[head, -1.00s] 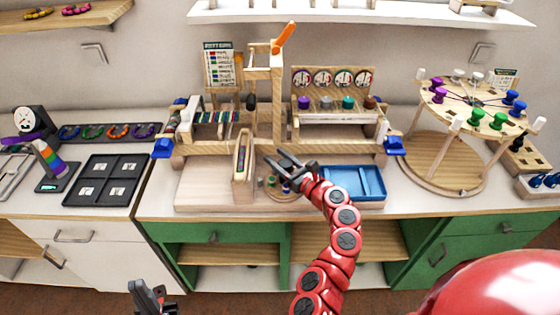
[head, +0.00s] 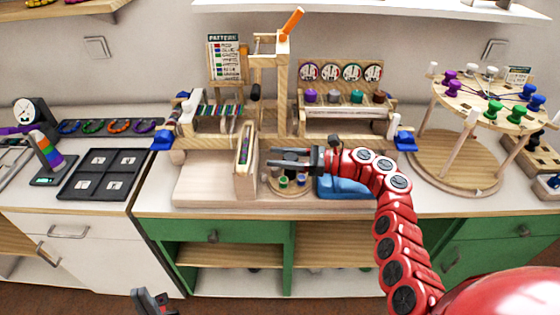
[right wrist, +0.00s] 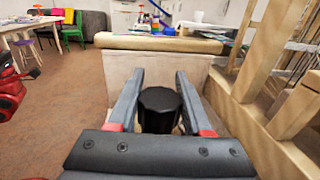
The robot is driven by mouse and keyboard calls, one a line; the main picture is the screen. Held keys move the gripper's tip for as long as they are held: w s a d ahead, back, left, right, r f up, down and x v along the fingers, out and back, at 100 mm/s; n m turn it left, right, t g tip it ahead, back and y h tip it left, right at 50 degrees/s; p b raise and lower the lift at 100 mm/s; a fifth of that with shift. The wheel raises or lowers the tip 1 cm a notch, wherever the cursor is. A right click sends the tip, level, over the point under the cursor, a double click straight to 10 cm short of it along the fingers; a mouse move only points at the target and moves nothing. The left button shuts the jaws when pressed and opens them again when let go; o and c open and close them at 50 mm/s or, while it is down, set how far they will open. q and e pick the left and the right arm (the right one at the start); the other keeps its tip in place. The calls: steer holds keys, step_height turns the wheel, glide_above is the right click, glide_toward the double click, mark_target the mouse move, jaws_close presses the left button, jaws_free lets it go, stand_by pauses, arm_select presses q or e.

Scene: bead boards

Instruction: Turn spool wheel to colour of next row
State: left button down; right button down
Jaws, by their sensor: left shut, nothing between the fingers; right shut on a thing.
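The spool wheel (head: 272,190) is a small round wooden disc low on the bench, right of the upright wooden shuttle holder. A green spool (head: 283,182) and a blue spool (head: 300,180) show on its front side; my right gripper hides its rear. My right gripper (head: 270,157) points left over the wheel. In the right wrist view its fingers are shut on a black knob (right wrist: 160,108), which seems to be the wheel's. The pattern card (head: 224,57) stands behind, listing coloured rows in small print. My left gripper (head: 152,301) is shut and empty, low in front of the cabinets.
The shuttle holder (head: 245,162) stands close left of the wheel. A blue tray (head: 340,187) lies close right, partly under my right arm. The wooden bead loom (head: 283,105) rises behind. A round stand with coloured spools (head: 457,165) is at the right.

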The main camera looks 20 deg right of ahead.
steer(key=shift+s+a+f+n+g+y+b, duration=0.1)
steer(key=shift+n+g+y+b, duration=0.15)
steer(key=shift+n+g+b, duration=0.25)
steer(key=shift+s+n+g+y+b, duration=0.1)
steer(key=shift+n+g+y+b, duration=0.2)
steer(key=shift+g+b, duration=0.35)
steer(key=shift+c, duration=1.7)
jaws_free()
steer(key=v, duration=1)
steer(key=shift+d+b, duration=0.35)
steer(key=shift+s+d, duration=0.2)
steer(key=shift+d, duration=0.4)
steer(key=shift+s, duration=0.1)
